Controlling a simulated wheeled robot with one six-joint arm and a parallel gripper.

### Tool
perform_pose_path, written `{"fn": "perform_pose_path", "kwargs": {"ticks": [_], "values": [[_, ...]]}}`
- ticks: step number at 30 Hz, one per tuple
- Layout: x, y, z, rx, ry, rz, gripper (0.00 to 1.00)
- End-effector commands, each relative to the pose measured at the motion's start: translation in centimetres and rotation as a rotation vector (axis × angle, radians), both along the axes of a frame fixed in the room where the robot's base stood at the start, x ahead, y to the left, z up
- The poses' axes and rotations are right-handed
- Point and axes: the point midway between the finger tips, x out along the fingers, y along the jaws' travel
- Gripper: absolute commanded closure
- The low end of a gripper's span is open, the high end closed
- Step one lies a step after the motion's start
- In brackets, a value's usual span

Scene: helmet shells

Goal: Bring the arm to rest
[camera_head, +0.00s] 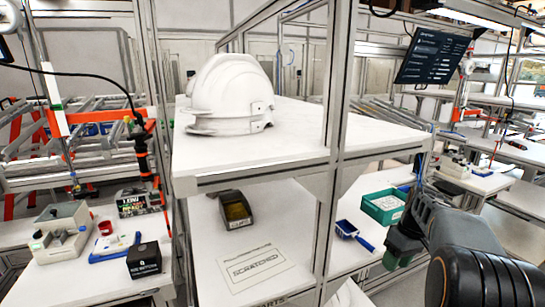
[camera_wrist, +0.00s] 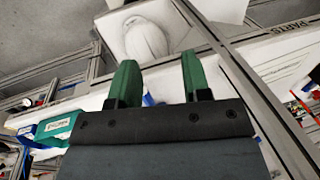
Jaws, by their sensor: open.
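My gripper (camera_wrist: 158,80) shows two green fingers standing apart in the wrist view, with nothing between them. In the head view my dark grey arm comes in at the lower right, and the green finger part of my gripper (camera_head: 402,246) hangs in front of the shelf frame. A white helmet shell (camera_head: 230,90) sits on the upper white shelf (camera_head: 300,155), apart from my gripper. The wrist view also shows the helmet shell (camera_wrist: 146,40), beyond the fingertips.
Metal posts (camera_head: 338,90) frame the shelf. A left bench holds a grey device (camera_head: 60,232) and a black box (camera_head: 144,260).

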Motion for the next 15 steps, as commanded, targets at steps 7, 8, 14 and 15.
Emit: {"fn": "perform_pose_path", "kwargs": {"ticks": [7,8,14,15], "values": [[0.4,0.0,-0.7,-0.027,0.003,-0.129,0.56],[0.3,0.1,-1.0,-0.031,0.009,-0.151,0.56],[-1.5,0.7,-2.8,-0.071,0.033,-0.319,0.56],[-2.0,1.1,-2.9,-0.082,0.030,-0.350,0.56]]}}
